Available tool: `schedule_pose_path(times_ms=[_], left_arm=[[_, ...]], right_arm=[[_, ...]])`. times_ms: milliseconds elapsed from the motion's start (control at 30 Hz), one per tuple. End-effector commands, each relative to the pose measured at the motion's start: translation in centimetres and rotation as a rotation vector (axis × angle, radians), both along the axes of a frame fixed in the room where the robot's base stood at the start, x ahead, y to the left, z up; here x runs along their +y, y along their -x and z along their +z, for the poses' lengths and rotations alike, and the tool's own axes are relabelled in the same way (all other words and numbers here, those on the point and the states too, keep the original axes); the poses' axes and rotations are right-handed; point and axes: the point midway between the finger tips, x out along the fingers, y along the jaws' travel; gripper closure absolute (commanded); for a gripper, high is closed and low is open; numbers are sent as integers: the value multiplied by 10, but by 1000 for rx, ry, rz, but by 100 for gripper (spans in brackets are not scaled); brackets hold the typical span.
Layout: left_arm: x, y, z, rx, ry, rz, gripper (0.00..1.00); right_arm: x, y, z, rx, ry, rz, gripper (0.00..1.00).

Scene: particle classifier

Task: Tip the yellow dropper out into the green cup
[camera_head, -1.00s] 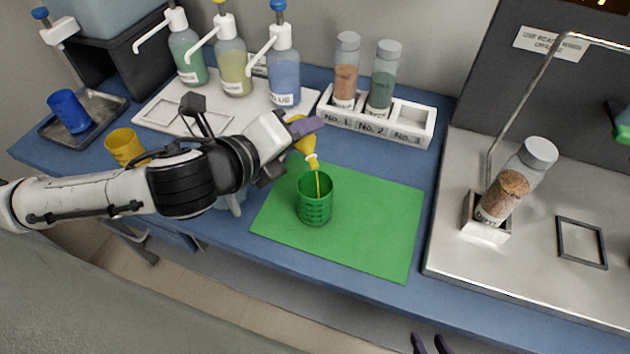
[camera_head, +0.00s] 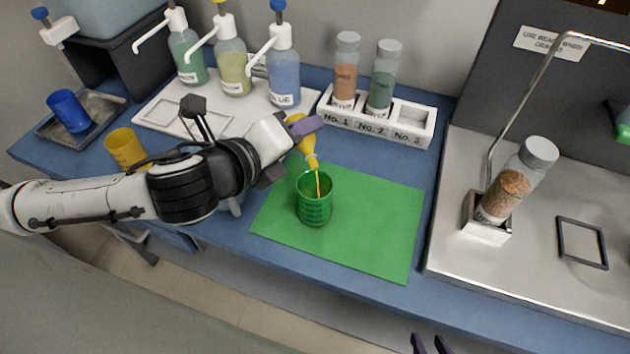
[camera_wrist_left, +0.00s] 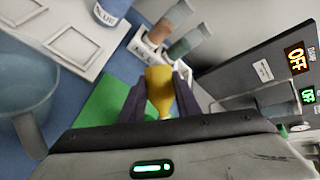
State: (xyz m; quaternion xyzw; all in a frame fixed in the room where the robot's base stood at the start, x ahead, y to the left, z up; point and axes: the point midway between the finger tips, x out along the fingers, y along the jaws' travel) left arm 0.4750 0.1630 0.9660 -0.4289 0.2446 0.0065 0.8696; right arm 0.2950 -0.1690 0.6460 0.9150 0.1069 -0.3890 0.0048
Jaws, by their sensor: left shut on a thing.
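The green cup (camera_head: 315,208) stands upright on the green mat (camera_head: 385,225) in the head view. My left gripper (camera_head: 303,128) is shut on the yellow dropper (camera_head: 306,145) above the cup. The dropper is tilted with its tip down, and a thin yellow line runs from the tip into the cup's mouth. The left wrist view shows the dropper's yellow bulb (camera_wrist_left: 160,90) between my two fingers. The cup is not visible there. My right gripper (camera_head: 430,345) shows only as dark fingertips, slightly apart, at the bottom edge of the head view.
A yellow cup (camera_head: 124,147) stands behind my left arm. A blue cup (camera_head: 68,112) sits on a metal tray at the left. Several pump bottles and a white rack (camera_head: 412,136) with two vials stand at the back. A tilted vial (camera_head: 518,182) is at the right.

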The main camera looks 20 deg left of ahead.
Motion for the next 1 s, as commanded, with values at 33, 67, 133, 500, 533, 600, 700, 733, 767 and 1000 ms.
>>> schedule_pose_path(times_ms=[33, 67, 133, 500, 533, 600, 700, 733, 767, 1000], left_arm=[[0, 0, 0, -2, -2, -1, 92], [0, 0, 0, -2, -2, -1, 92], [0, 0, 0, -4, -4, -1, 92], [-1, 1, 1, -17, -15, -1, 92], [-1, 1, 1, -19, -16, -1, 92], [-1, 1, 1, -21, -18, -1, 92], [-1, 1, 2, -24, -20, -1, 92], [-1, 1, 2, -25, -21, -1, 92], [-1, 1, 2, -26, -22, -1, 92], [-1, 1, 2, -34, -29, 0, 92]], right_arm=[[0, 0, 0, 0, 0, 0, 69], [0, 0, 0, 0, 0, 0, 69], [0, 0, -1, 0, 0, 0, 69], [0, 0, -1, 0, 0, 0, 69], [0, 0, -1, 0, 0, 0, 69], [0, 0, -1, 0, 0, 0, 69], [0, 0, -2, 0, 0, 0, 69], [0, 0, -2, 0, 0, 0, 69], [0, 0, -2, 0, 0, 0, 69], [0, 0, -2, 0, 0, 0, 69]])
